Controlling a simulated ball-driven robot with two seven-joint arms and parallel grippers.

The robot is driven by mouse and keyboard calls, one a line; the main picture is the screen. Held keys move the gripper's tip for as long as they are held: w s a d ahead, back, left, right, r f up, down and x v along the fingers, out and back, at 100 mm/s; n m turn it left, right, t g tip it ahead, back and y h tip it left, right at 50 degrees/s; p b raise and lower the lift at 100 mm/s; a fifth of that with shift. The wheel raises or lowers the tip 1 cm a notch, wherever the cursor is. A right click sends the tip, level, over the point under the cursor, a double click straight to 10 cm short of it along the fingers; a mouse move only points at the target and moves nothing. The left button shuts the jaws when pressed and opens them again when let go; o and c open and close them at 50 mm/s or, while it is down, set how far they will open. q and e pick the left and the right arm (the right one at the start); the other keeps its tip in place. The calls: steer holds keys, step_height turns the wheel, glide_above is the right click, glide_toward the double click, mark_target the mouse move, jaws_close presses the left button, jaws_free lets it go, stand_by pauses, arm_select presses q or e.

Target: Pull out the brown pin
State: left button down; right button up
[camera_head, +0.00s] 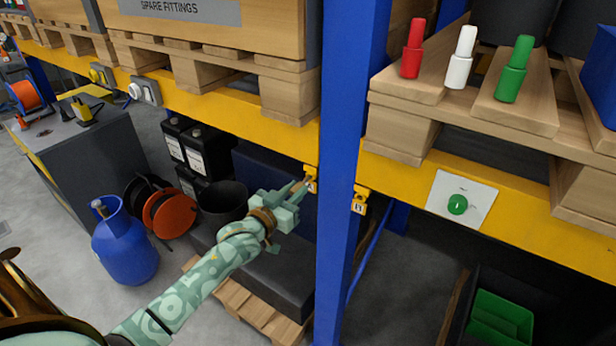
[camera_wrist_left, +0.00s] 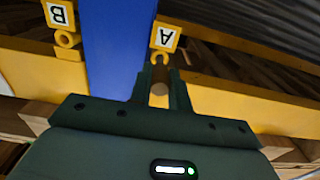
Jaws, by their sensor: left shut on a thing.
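The brown pin (camera_wrist_left: 159,89) shows as a short round end between the fingertips of my left gripper (camera_wrist_left: 159,92) in the left wrist view. The gripper is shut on it. Just beyond is the yellow ring of the holder labelled A (camera_wrist_left: 163,38), on the yellow beam beside the blue post. How far the pin sits in the ring is hidden. In the head view, my left gripper (camera_head: 299,188) reaches up to the same holder A (camera_head: 311,174), left of the post. A second yellow holder, labelled B (camera_head: 360,199), is right of the post. My right gripper is not in view.
The blue post (camera_head: 345,150) stands close to my left gripper. Red (camera_head: 413,50), white (camera_head: 460,58) and green (camera_head: 514,70) cylinders stand on the right pallet. A green button (camera_head: 457,204) is on the beam. A blue gas bottle (camera_head: 124,242) stands on the floor.

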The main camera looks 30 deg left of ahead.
arm_select(q)
steer(key=shift+s+a+p, duration=0.1)
steer(key=shift+s+p, duration=0.65)
steer(key=shift+s, duration=0.6)
